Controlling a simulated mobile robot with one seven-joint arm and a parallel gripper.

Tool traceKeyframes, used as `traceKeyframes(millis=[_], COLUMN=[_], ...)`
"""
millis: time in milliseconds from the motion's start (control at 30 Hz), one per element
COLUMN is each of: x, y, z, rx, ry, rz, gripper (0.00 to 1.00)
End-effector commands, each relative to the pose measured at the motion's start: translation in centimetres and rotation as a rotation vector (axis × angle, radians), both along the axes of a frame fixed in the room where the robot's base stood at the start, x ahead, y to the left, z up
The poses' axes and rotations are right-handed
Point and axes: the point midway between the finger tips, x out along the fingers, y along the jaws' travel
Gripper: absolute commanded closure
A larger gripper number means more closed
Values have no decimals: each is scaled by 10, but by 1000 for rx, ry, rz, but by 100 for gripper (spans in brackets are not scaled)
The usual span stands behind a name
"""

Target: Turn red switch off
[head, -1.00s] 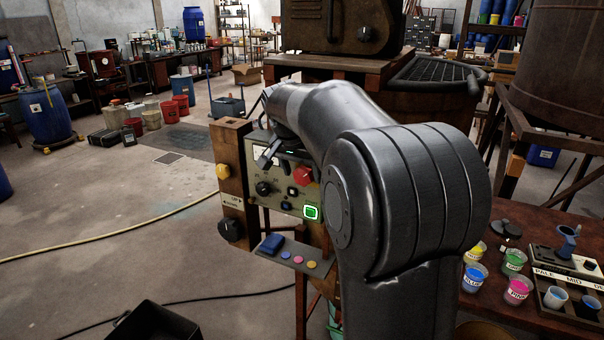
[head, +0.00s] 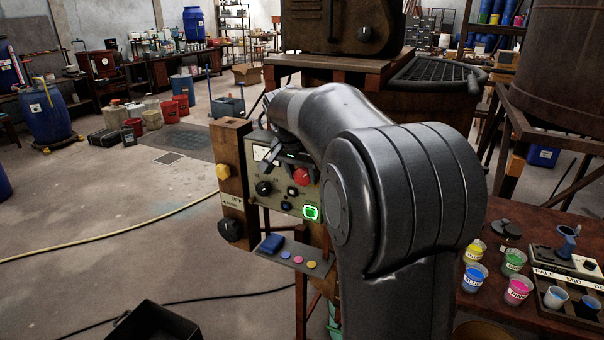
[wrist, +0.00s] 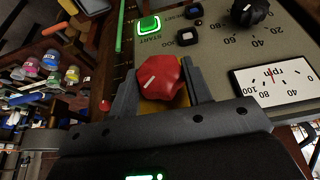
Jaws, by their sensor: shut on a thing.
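The red switch (head: 302,176) is a faceted red knob with a white pointer line, on a beige control panel (head: 278,200) in the head view. In the wrist view the red switch (wrist: 162,80) sits between the two fingers of my gripper (wrist: 165,85). My gripper is shut on it, one finger on each side. The white line runs slantwise across the knob. The panel (wrist: 262,60) also carries a lit green START button (wrist: 149,25) in the wrist view. In the head view, my arm hides part of the panel's right side.
A black knob (wrist: 252,12) and an rpm meter (wrist: 277,80) lie close to the switch. A wooden post with a yellow button (head: 223,172) stands left of the panel. Paint cups (head: 474,277) stand on the red table at the right. The floor at left is mostly clear.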

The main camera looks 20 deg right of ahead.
Motion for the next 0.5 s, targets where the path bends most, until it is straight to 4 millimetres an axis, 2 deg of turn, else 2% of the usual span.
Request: traceKeyframes(millis=[267,500], x=[1,3], y=[2,3], z=[0,0], rx=[-25,-120], ry=[26,120], rz=[3,3], gripper=[78,78])
